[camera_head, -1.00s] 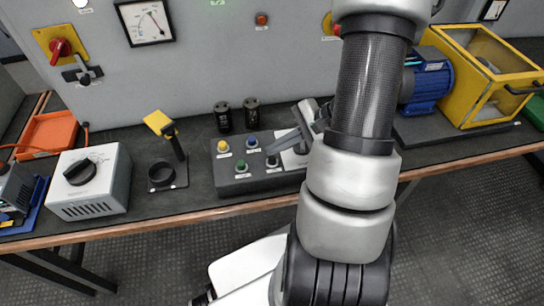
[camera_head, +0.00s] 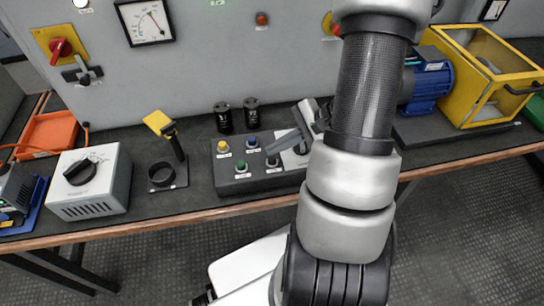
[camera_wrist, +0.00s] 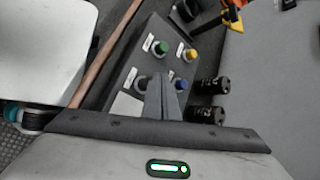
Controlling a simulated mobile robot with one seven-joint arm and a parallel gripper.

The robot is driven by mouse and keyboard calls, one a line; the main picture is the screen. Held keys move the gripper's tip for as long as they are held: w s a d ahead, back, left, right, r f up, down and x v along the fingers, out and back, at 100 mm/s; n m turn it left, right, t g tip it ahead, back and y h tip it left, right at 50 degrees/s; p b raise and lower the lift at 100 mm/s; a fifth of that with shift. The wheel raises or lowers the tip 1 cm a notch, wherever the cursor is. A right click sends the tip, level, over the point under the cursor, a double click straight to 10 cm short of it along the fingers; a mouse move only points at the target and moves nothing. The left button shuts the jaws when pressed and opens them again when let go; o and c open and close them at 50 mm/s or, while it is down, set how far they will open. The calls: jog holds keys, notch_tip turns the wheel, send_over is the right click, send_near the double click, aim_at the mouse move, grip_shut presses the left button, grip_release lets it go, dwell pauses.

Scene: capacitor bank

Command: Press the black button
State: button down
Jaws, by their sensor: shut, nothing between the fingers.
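A dark grey control box (camera_head: 228,184) on the bench has yellow (camera_head: 222,147), blue (camera_head: 252,141), green (camera_head: 241,166) and black (camera_head: 272,161) buttons on its sloped top, with small white labels. In the wrist view my shut fingers (camera_wrist: 163,78) point at the box, between the green button (camera_wrist: 161,47) and the blue button (camera_wrist: 181,85).
Two black cylindrical capacitors (camera_head: 237,116) stand behind the box. Left of it are a yellow-topped stand with a ring (camera_head: 163,175) and a grey box with a knob (camera_head: 92,182). A blue motor (camera_head: 428,82) and yellow cage (camera_head: 490,70) stand at right.

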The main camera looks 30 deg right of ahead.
jog(key=shift+f+b, duration=0.45)
jog(key=shift+b, duration=0.2)
jog(key=shift+f+b, duration=0.9)
dwell(0.9)
jog(key=shift+r, duration=0.15)
jog(key=shift+r+p, duration=0.95)
jog(key=shift+r, duration=0.25)
notch_tip(320, 180, up, 5)
jog(key=p, duration=0.3)
jog(key=shift+d, duration=0.1)
dwell(0.6)
